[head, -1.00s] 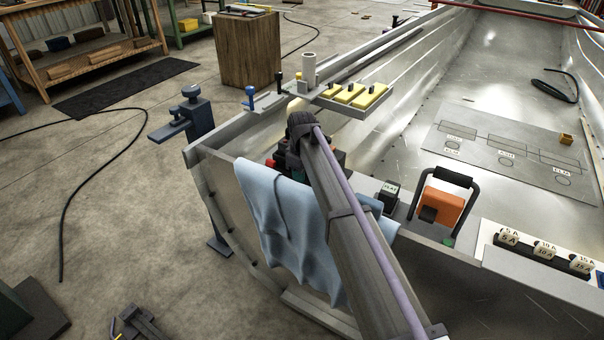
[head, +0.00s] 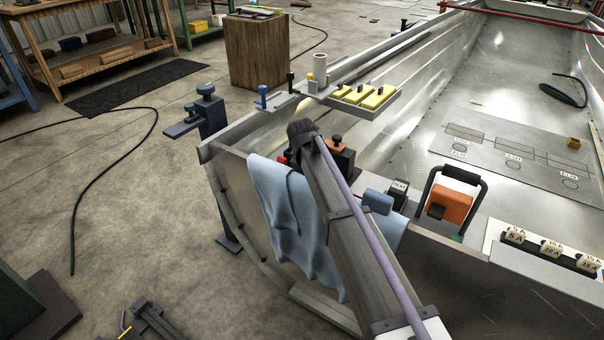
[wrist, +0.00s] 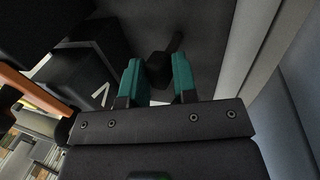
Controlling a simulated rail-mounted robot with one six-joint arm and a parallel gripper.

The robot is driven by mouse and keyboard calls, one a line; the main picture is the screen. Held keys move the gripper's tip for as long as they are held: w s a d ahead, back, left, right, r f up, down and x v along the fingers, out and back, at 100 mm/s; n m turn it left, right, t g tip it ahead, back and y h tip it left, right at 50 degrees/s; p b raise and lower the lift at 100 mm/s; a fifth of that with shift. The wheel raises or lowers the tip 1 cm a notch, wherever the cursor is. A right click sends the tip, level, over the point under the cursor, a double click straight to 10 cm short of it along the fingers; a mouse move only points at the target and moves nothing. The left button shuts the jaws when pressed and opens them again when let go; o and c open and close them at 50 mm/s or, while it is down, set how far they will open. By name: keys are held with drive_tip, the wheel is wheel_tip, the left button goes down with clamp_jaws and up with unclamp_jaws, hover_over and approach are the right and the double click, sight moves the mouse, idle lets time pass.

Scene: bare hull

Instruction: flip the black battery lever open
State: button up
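In the wrist view my gripper (wrist: 158,78) has two teal fingers apart, so it is open. A small black lever (wrist: 159,68) with a rounded end shows in the gap between the fingertips, its thin stem running up to the right. Whether either finger touches it, I cannot tell. In the head view my own arm hides the gripper and the lever.
A blue cloth (head: 285,215) hangs over the hull edge beside my arm. A dark box with a knob (head: 341,158) stands just behind the arm. A tray of yellow blocks (head: 365,98) sits on the rim.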

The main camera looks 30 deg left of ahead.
drive_tip(key=o, duration=0.4)
drive_tip(key=shift+w, duration=0.1)
drive_tip(key=shift+o, duration=0.2)
drive_tip(key=shift+r, duration=0.1)
